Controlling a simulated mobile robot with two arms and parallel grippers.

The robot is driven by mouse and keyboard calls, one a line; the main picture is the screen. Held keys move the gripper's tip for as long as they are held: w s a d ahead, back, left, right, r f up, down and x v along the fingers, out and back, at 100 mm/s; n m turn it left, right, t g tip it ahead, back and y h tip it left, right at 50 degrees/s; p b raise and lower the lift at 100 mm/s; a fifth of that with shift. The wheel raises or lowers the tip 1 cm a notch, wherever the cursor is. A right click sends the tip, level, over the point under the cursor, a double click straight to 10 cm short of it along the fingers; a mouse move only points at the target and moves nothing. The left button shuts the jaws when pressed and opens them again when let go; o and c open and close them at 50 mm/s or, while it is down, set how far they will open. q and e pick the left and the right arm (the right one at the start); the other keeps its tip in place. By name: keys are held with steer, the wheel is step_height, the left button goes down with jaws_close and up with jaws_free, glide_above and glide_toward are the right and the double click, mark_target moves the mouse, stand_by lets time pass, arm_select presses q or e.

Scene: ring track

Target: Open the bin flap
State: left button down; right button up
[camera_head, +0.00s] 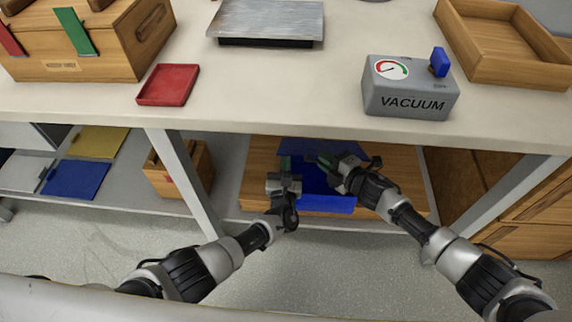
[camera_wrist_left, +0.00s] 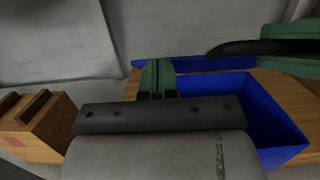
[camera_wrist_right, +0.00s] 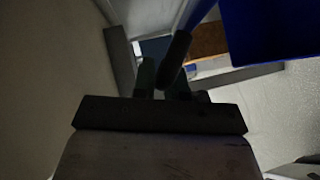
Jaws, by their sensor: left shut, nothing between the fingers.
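The blue bin (camera_head: 335,204) stands on a wooden board on the lower shelf, under the worktop. Its open top shows in the left wrist view (camera_wrist_left: 275,110). A blue panel, seemingly the flap (camera_head: 318,147), lies along its back edge; its exact tilt is unclear. My left gripper (camera_head: 286,168) is shut and empty at the bin's left side; its green fingertips (camera_wrist_left: 157,77) show against the board and bin edge. My right gripper (camera_head: 328,163) is over the bin's right part. A dark curved bar (camera_wrist_left: 232,47) is at its fingers; whether they grip it is unclear.
The worktop edge (camera_head: 300,129) overhangs the bin. A table leg (camera_head: 185,180) and a wooden box (camera_head: 190,170) stand left of it, wooden drawers (camera_head: 535,205) right. The vacuum box (camera_head: 410,92) and red tray (camera_head: 168,85) sit above on the worktop.

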steer(key=o, duration=0.5)
steer(key=shift+s+f, duration=0.25)
steer(key=shift+f, duration=0.15)
steer(key=shift+c, duration=0.2)
arm_select(q)
steer(key=shift+w+r, duration=0.2)
steer(key=shift+r, duration=0.15)
arm_select(e)
steer(key=shift+r, duration=0.1)
steer(key=shift+d, duration=0.1)
